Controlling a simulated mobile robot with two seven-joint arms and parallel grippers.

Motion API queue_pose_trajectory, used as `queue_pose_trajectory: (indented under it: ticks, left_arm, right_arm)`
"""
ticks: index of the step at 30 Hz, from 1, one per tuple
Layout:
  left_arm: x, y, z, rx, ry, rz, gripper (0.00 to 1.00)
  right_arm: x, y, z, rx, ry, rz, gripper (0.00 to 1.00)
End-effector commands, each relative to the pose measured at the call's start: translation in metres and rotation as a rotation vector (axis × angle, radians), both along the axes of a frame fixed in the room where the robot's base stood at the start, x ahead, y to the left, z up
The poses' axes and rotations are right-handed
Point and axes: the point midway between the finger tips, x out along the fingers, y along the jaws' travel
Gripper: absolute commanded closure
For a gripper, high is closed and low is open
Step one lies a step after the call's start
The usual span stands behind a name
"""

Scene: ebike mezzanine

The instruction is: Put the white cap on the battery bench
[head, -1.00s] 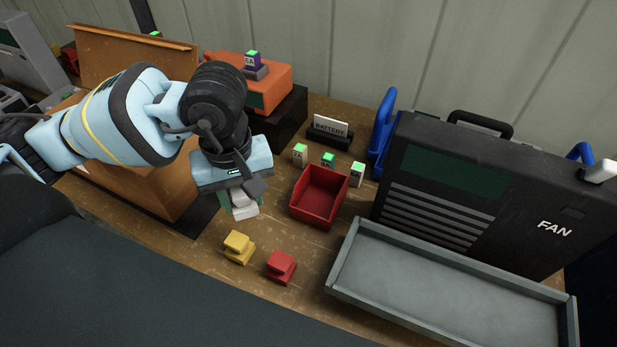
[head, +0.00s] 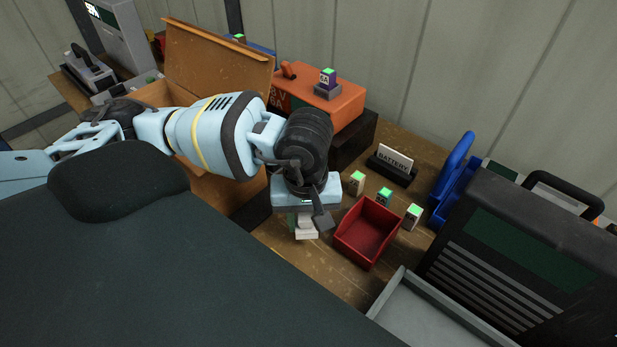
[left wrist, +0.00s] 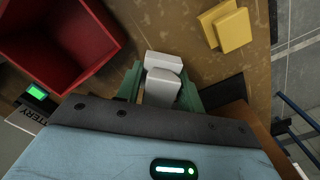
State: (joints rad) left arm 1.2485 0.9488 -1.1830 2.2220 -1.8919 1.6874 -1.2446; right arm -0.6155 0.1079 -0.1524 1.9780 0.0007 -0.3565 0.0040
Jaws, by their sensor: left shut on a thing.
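The white cap (head: 306,229) is between the fingers of my left gripper (head: 304,220), which is shut on it and points down. The left wrist view shows the white cap (left wrist: 162,88) as a stepped white block between the green fingers of the left gripper (left wrist: 160,84). The battery bench is the worn wooden table (head: 290,246) with a sign (head: 395,158) reading BATTERY. The cap is over its front part, left of a red bin. I cannot tell whether the cap touches the wood. My right gripper is not in view.
The red bin (head: 370,231) is close on the right, with small green-topped blocks (head: 385,196) behind it. A yellow piece (left wrist: 226,26) lies nearby. An open cardboard box (head: 222,182) stands left. A grey tray (head: 425,315) and black case (head: 520,245) are right.

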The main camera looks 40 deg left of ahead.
Motion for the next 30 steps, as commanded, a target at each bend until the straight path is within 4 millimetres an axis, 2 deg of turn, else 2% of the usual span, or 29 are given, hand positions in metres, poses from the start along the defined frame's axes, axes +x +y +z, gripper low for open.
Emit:
queue_pose_trajectory:
  ticks: [7,15,27,28,30]
  left_arm:
    - [0.0,0.0,-0.006,0.0,0.0,0.0,0.84]
    - [0.0,0.0,-0.038,0.001,0.001,-0.001,0.84]
    - [0.0,0.0,-0.043,0.0,0.001,-0.001,0.84]
    - [0.0,0.0,-0.043,-0.001,0.001,-0.001,0.6]
    - [0.0,0.0,-0.042,0.0,0.0,-0.001,0.51]
  right_arm:
    - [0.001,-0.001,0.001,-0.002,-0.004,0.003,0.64]
    - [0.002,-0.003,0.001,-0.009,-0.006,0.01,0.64]
    - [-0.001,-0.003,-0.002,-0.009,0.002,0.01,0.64]
    - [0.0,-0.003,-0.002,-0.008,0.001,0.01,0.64]
    - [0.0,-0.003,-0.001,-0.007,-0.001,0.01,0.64]
